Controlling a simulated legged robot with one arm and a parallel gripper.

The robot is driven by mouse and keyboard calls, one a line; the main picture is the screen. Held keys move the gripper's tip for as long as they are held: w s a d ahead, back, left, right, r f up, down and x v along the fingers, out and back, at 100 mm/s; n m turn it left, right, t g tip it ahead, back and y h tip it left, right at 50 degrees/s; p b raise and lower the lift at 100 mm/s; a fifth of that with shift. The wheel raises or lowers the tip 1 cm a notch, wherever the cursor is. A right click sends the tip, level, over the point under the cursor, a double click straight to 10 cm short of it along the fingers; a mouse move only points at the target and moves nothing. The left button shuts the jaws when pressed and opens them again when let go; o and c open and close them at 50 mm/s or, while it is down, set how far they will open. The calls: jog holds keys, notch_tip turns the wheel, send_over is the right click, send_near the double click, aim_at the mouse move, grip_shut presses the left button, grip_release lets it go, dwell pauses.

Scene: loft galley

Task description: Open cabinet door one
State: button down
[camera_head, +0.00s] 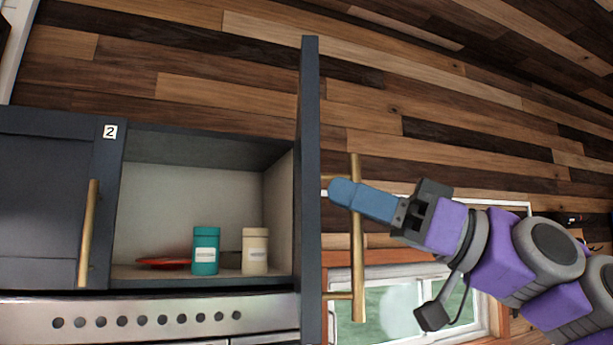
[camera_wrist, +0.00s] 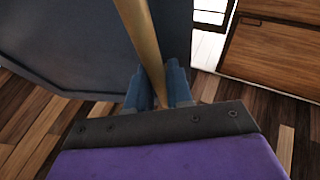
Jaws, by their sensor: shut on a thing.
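The open cabinet door (camera_head: 309,120) is dark grey and stands edge-on in the head view, swung out from the cabinet; its number is not visible. Its brass bar handle (camera_head: 357,270) is on the right side. My gripper (camera_head: 344,192) is shut on this handle, its blue fingers around the bar. In the wrist view the handle (camera_wrist: 139,35) runs between the fingers (camera_wrist: 160,88), with the door's dark face (camera_wrist: 70,45) at the left. The cabinet interior (camera_head: 190,180) is exposed.
Inside stand a teal jar (camera_head: 206,252), a cream jar (camera_head: 255,252) and a flat red item (camera_head: 162,263). A shut door labelled 2 (camera_head: 45,200) with a brass handle (camera_head: 88,235) is to the left. A steel appliance panel (camera_head: 150,318) lies below. A window (camera_head: 415,305) is at right.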

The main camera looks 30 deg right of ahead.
jog(key=shift+s+d+n+g+y+p, duration=0.15)
jog(key=shift+d+n+g+y+p, duration=0.15)
jog(key=shift+d, duration=0.4)
jog(key=shift+s+d+n+g+y+p, duration=0.2)
jog(key=shift+d+g, duration=0.25)
jog(key=shift+d, duration=0.3)
jog(key=shift+s+d+n+g+y+p, duration=0.2)
jog(key=shift+d+g+y+p, duration=0.15)
jog(key=shift+d, duration=0.35)
jog(key=shift+a, duration=0.1)
jog(key=c, duration=1.1)
grip_release()
jog(key=shift+w, duration=0.15)
jog(key=b+v, duration=0.1)
jog(key=v, duration=1.6)
jog(key=shift+d+b, duration=0.35)
jog(key=shift+b, duration=0.05)
jog(key=shift+a, duration=0.1)
